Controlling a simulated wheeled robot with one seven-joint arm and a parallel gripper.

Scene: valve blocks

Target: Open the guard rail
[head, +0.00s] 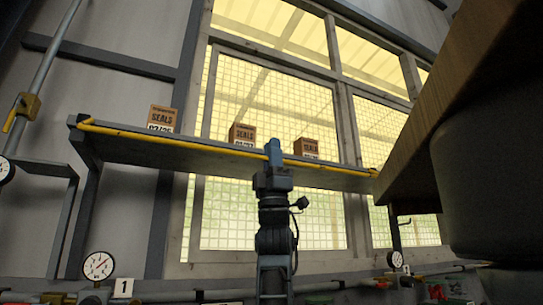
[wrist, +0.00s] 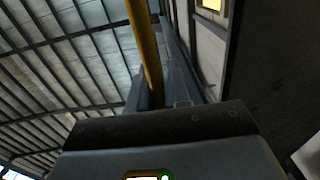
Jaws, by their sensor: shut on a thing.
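The guard rail is a thin yellow bar (head: 200,139) along the front of a grey wall shelf (head: 170,151). It runs nearly the full shelf length, with a bend at its left end. My gripper (head: 273,152) reaches up from below and is shut on the rail near the middle of its length. In the wrist view the yellow rail (wrist: 143,45) runs up from between my gripper's grey fingers (wrist: 160,92). The fingers hide the gripped part.
Three brown SEALS boxes stand on the shelf: left (head: 162,118), middle (head: 242,135) and right (head: 306,147). A large brown-edged dark object (head: 480,110) fills the right side. Gauges (head: 98,266) and pipes line the bottom. A yellow-lit window (head: 275,100) is behind.

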